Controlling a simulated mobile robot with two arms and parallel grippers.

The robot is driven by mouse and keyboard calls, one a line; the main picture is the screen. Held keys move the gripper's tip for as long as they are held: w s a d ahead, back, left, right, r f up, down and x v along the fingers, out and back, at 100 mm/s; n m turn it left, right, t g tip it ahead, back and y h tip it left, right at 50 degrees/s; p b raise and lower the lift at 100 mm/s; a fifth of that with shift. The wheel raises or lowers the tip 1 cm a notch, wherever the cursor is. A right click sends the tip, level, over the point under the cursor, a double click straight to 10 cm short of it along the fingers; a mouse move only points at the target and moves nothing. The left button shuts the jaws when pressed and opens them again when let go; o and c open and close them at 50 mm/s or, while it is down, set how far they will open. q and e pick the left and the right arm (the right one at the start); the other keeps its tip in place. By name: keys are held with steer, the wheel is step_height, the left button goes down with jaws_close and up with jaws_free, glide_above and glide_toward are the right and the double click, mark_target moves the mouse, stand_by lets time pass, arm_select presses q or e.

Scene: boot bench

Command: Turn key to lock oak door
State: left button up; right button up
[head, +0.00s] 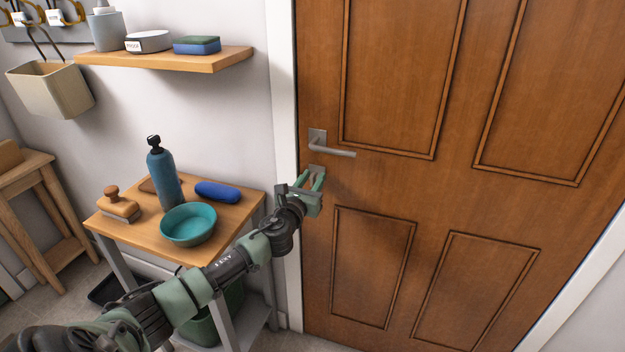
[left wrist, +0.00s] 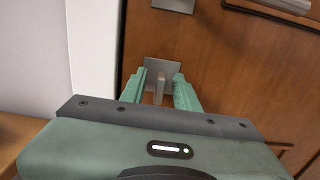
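The oak door (head: 395,190) stands shut in its white frame. Its lever handle (head: 335,151) sits above a small square lock plate, which shows in the left wrist view (left wrist: 150,66). The key (left wrist: 160,88) sticks out from that plate, its narrow grip upright. My left gripper (head: 313,178) is at the lock below the handle and points at the door. In the left wrist view its two green fingers (left wrist: 160,90) stand apart on either side of the key, with a gap showing at each side. My right gripper is not in view.
A small wooden table (head: 235,200) left of the door holds a blue bottle (head: 165,175), a teal bowl (head: 188,224), a brush (head: 119,205) and a blue case (head: 217,192). A wall shelf (head: 170,61) hangs above. Space before the door's right part is clear.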

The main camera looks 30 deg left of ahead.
arm_select(q)
jaws_close()
steer(key=shift+n, duration=0.3)
steer(key=n, duration=0.7)
steer(key=shift+a, duration=0.1)
steer(key=n, duration=0.5)
steer(key=shift+n, duration=0.3)
steer(key=n, duration=0.4)
steer(key=shift+a+f+n, duration=0.1)
steer(key=shift+n, duration=0.2)
